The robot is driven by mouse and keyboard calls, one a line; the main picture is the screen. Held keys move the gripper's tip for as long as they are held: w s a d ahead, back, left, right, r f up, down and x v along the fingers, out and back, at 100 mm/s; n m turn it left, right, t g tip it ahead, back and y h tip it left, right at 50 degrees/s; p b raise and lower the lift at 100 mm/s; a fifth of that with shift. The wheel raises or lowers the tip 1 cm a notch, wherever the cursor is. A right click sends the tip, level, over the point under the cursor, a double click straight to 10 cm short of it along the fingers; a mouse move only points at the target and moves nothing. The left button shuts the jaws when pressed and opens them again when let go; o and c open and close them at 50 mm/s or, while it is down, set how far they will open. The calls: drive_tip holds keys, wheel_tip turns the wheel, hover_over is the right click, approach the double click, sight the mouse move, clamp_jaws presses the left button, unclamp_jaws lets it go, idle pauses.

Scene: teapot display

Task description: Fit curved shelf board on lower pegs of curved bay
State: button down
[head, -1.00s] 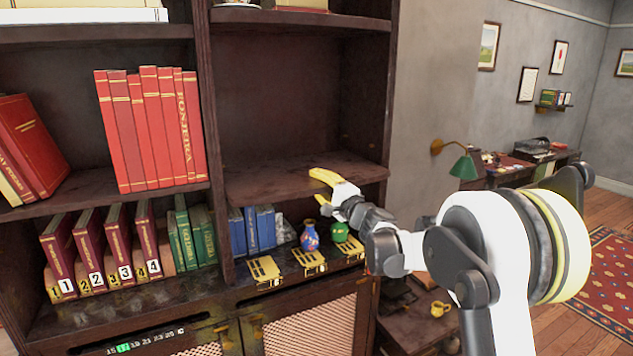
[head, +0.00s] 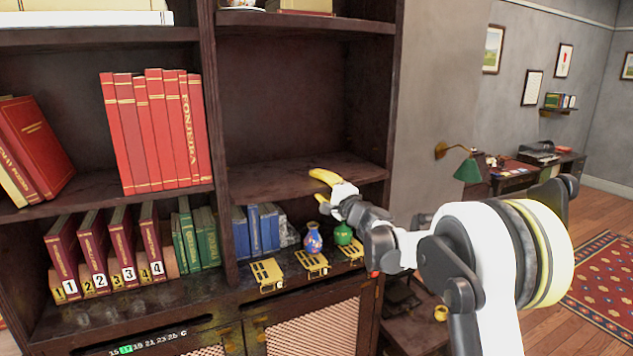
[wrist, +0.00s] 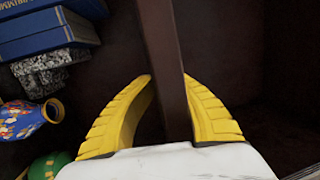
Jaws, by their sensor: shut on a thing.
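The dark brown shelf board (head: 272,184) spans the right-hand bay of the bookcase, above the blue books and vases. My gripper (head: 320,187) is at its front edge towards the right, one yellow finger above the board and one below. In the wrist view my gripper (wrist: 168,105) has its yellow fingers on either side of the board's brown edge (wrist: 165,45), shut on it. The pegs cannot be made out, so I cannot tell whether the board rests on them.
Below the board stand blue books (head: 256,230), a blue patterned vase (head: 313,238) and a green vase (head: 343,233). Gold fittings (head: 266,273) lie along the lower ledge. The space above the board is clear.

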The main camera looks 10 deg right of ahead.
drive_tip(key=shift+x, duration=1)
drive_tip(key=c, duration=1.4)
unclamp_jaws()
drive_tip(key=shift+d+f, duration=0.1)
drive_tip(key=shift+d, duration=0.05)
drive_tip(key=v, duration=1.2)
drive_tip(key=shift+f, duration=0.1)
